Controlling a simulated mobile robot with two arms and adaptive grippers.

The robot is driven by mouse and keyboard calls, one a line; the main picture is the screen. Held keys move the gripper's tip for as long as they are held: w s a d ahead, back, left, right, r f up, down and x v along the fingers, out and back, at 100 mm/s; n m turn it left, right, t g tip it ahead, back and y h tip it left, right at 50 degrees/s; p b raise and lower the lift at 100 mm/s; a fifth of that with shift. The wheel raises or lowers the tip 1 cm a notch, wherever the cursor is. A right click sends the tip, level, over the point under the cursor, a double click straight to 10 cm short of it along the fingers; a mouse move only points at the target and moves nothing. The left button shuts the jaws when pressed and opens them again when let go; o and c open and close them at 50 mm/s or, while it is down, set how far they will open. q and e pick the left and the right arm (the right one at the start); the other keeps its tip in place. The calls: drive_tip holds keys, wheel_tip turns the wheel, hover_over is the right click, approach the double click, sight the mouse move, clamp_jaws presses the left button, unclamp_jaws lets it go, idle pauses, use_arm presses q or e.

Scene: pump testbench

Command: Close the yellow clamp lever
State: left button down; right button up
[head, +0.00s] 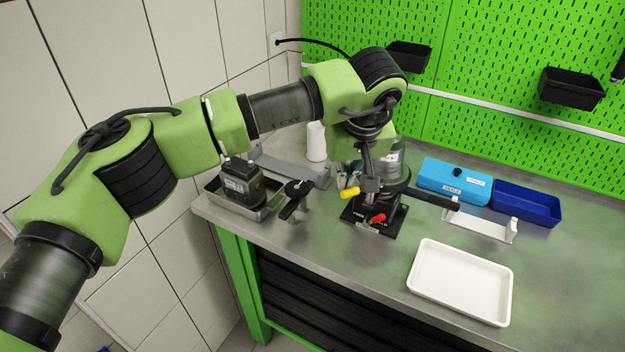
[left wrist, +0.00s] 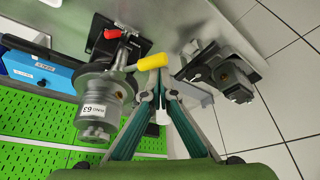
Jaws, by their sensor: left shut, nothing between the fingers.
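The yellow clamp lever (head: 349,193) sticks out to the left from the clamp on the black base plate (head: 385,220). It also shows in the left wrist view (left wrist: 152,62), just beyond my fingertips. A red lever (head: 377,218) is low at the front of the same fixture. A grey cylindrical pump part (left wrist: 103,105) with a numbered label stands in the fixture, partly hidden by my arm in the head view. My left gripper (left wrist: 162,88) is shut and empty, its teal fingers close to the yellow lever; contact cannot be told. My right gripper is not in view.
A metal tray (head: 272,207) with a dark device stands left of the fixture, with a black-handled tool beside it. A white tray (head: 462,283) lies at the front right. A light-blue box (head: 455,181) and dark-blue bin (head: 527,203) stand behind. Bare table lies right of the white tray.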

sight(354, 194)
use_arm(q)
drive_tip(key=shift+s+d+f+b, duration=0.1)
drive_tip(key=shift+s+d+b, duration=0.15)
drive_tip(key=shift+s+b, duration=0.25)
drive_tip(key=shift+s+d, duration=0.1)
drive_tip(key=shift+s, duration=0.1)
drive_tip(key=shift+s+d+b, duration=0.25)
drive_tip(key=shift+s+b, duration=0.05)
drive_tip(key=shift+b, duration=0.05)
drive_tip(key=shift+s+d, duration=0.3)
drive_tip(key=shift+s, duration=0.05)
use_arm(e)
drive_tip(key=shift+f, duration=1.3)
use_arm(q)
drive_tip(key=shift+s+d+b, duration=0.15)
drive_tip(key=shift+b, duration=0.15)
